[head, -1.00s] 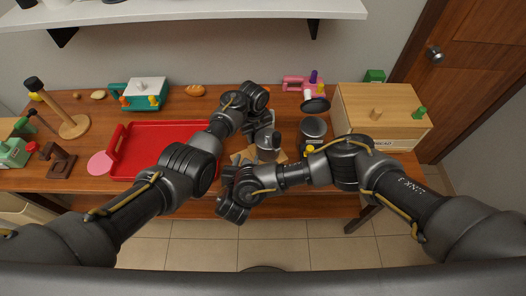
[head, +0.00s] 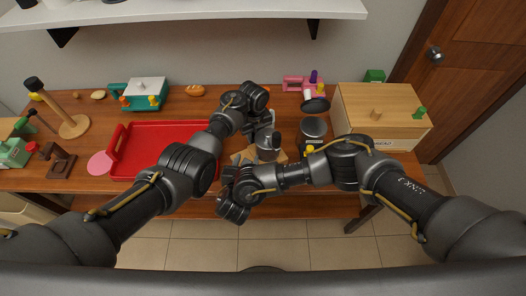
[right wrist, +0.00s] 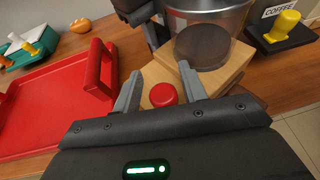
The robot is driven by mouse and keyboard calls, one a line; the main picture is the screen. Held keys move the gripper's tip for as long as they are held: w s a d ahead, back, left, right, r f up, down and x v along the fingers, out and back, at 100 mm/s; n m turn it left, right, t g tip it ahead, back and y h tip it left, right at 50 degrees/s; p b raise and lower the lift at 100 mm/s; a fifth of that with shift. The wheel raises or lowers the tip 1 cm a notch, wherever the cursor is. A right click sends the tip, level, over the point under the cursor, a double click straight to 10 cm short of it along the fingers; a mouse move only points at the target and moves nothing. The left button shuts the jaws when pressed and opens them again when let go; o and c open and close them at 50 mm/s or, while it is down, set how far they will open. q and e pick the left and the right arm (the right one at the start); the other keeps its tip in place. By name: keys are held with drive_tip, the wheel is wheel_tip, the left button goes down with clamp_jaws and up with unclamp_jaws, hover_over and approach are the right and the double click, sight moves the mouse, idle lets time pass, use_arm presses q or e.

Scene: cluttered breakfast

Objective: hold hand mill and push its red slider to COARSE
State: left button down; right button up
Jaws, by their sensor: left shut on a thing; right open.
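The hand mill (head: 268,152) stands near the table's front edge, with a grey body over a light wooden base. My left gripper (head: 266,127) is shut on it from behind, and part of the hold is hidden. In the right wrist view the wooden base (right wrist: 233,72) carries a dark round disc (right wrist: 203,47). A red round knob (right wrist: 163,95), likely the slider, shows at the base's near side. My right gripper (right wrist: 160,90) is open, with one finger on each side of the knob. I cannot tell whether a finger touches it. No COARSE marking is readable.
A red tray (head: 165,135) lies left of the mill. A wooden box (head: 380,112) stands at the right. Open floor lies before the table.

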use_arm(q)
drive_tip(key=shift+s+a+f, duration=0.1)
drive_tip(key=shift+a+f, duration=0.05)
drive_tip(key=c, duration=1)
unclamp_jaws()
drive_tip(key=shift+r, duration=0.2)
drive_tip(key=shift+r, duration=3.7)
drive_tip(key=shift+r, duration=0.1)
wheel_tip(320, 180, up, 8)
drive_tip(key=shift+f, duration=0.1)
drive_tip(key=shift+d, duration=0.2)
